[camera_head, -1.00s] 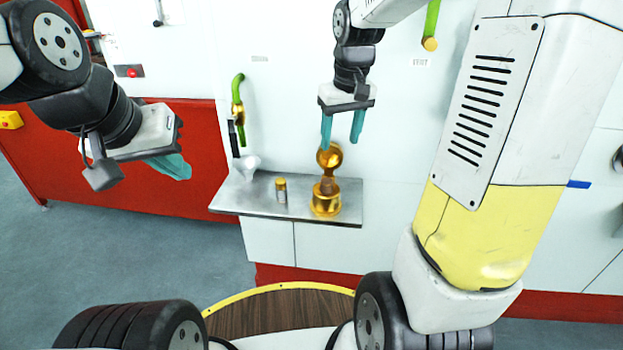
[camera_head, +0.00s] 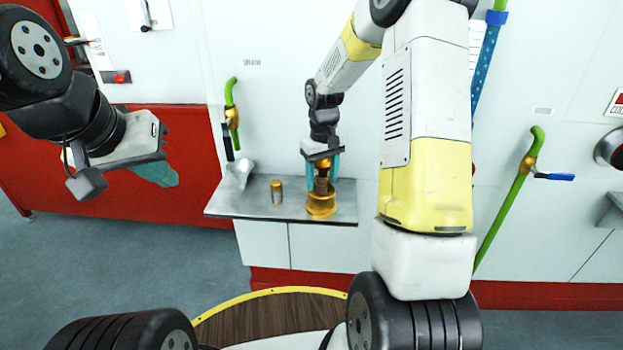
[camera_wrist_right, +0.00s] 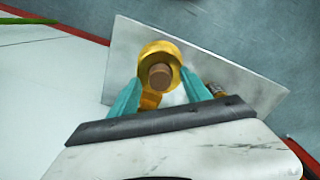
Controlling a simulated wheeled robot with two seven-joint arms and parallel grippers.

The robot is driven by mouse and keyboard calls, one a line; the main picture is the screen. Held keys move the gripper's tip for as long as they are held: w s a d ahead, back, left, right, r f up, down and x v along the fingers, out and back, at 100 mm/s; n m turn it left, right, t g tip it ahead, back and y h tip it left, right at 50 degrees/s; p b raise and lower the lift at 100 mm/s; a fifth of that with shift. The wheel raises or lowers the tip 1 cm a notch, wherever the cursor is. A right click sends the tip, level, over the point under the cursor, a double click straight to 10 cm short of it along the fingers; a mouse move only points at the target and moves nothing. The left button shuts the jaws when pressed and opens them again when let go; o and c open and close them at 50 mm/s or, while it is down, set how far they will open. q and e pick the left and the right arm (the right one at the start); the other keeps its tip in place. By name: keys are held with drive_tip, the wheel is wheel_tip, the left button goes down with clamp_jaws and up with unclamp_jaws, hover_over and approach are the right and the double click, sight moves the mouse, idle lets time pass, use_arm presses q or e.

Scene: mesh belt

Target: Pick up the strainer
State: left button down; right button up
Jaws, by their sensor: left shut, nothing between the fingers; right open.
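A brass piece (camera_head: 321,206) with a wide round base and a brown middle stands upright on the grey shelf; I take it to be the strainer. In the right wrist view the brass piece (camera_wrist_right: 175,52) shows from above as a gold ring around a brown stub. My right gripper (camera_head: 322,172) is open and points down, with one teal finger on each side of its upper part. The right wrist view shows the fingers (camera_wrist_right: 160,92) apart; whether they touch it I cannot tell. My left gripper (camera_head: 158,173) is shut and empty, away to the left.
The metal shelf (camera_head: 240,205) sticks out from the white wall. A small gold-topped cylinder (camera_head: 277,193) stands left of the brass piece. A pale cone-shaped thing (camera_head: 241,170) lies at the shelf's left end. A green pipe (camera_head: 231,105) runs on the wall above.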

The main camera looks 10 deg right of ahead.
drive_tip(key=shift+f, duration=0.45)
drive_tip(key=shift+c, duration=0.5)
clamp_jaws()
drive_tip(key=shift+r, duration=0.15)
